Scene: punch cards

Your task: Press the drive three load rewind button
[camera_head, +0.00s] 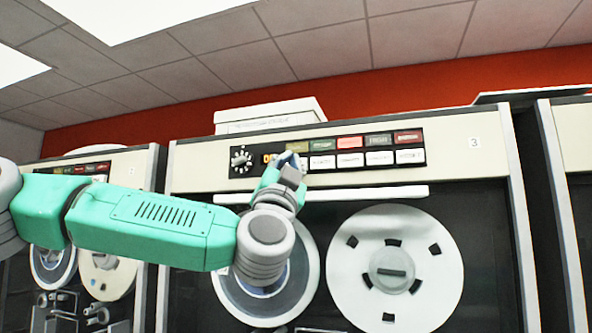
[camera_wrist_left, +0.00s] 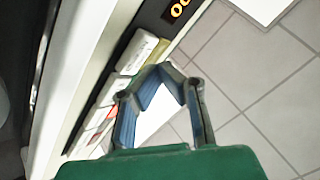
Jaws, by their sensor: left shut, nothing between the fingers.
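Tape drive three (camera_head: 452,150), marked "3" at its upper right, stands in front of me. Its black control panel (camera_head: 262,170) has a row of coloured lights above a row of white buttons (camera_head: 350,160). The button labels are too small to read, so I cannot tell which is load rewind. My left gripper (camera_head: 292,163) is shut and empty, in front of the left end of the button row, hiding part of it. In the left wrist view the shut fingertips (camera_wrist_left: 162,72) are beside a white button (camera_wrist_left: 132,52); I cannot tell whether they touch. My right gripper is not in view.
A dial (camera_head: 241,159) and orange digits (camera_head: 267,158) sit left of the buttons. A white ledge (camera_head: 365,193) runs below the panel, above two tape reels (camera_head: 350,290). Other drives stand on both sides. A white box (camera_head: 270,113) rests on top.

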